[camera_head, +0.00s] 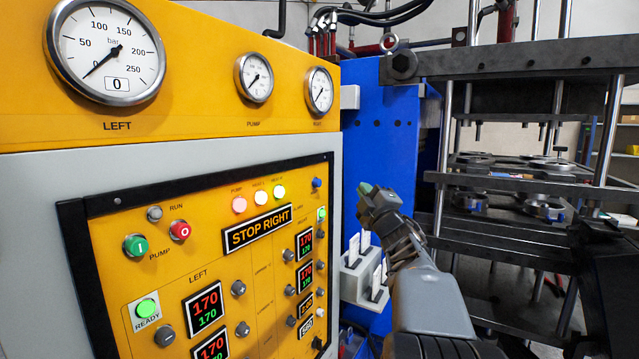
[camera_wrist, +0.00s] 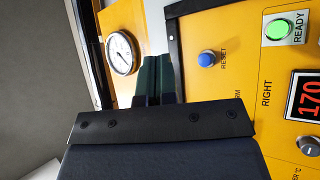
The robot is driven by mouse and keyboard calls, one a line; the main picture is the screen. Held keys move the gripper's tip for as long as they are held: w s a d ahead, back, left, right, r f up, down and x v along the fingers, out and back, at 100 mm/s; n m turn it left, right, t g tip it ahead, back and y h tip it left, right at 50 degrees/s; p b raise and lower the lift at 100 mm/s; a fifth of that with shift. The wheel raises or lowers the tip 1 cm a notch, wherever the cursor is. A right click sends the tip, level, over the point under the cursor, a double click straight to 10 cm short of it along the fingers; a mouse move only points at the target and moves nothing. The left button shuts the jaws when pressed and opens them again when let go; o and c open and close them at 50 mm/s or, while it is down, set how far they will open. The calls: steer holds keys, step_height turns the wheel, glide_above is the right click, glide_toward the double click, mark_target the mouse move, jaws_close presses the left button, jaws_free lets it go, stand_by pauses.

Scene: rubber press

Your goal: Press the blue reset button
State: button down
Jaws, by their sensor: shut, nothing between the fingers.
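The blue reset button (camera_head: 317,183) is at the upper right of the yellow control panel in the head view. In the wrist view the blue reset button (camera_wrist: 206,59) is right of my fingers, with the label RESET beside it. My gripper (camera_head: 366,188) is shut and empty, to the right of the button in the head view. In the wrist view my gripper (camera_wrist: 157,70) shows its green fingertips together, beside the panel's black frame. The fingertips appear apart from the button, which is not hidden in either view.
A green READY button (camera_head: 322,214) sits just below the reset button. Lit indicators and a STOP RIGHT display (camera_head: 258,228) lie to its left. A gauge (camera_head: 320,91) is above. The press (camera_head: 530,190) with metal columns stands to the right.

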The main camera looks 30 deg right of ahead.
mark_target(317, 183)
steer(key=w+a, duration=0.4)
steer(key=w, duration=0.3)
steer(key=shift+w+a, duration=0.15)
steer(key=shift+w, duration=0.25)
steer(key=shift+w+f, duration=0.1)
steer(key=shift+w, duration=0.05)
stand_by(2.2)
steer(key=shift+w+a+b, duration=0.15)
steer(key=shift+w+b, duration=0.15)
steer(key=shift+b, duration=0.05)
steer(key=shift+w+a, duration=0.45)
steer(key=shift+w, duration=0.3)
stand_by(1.2)
steer(key=shift+s+d+b, duration=0.1)
steer(key=shift+b, duration=0.2)
steer(key=shift+s+d+b, duration=0.15)
steer(key=shift+s+d, duration=0.1)
steer(key=shift+s, duration=0.25)
steer(key=shift+s+d+b, duration=0.15)
steer(key=shift+s+d, duration=0.1)
steer(key=shift+s, duration=0.25)
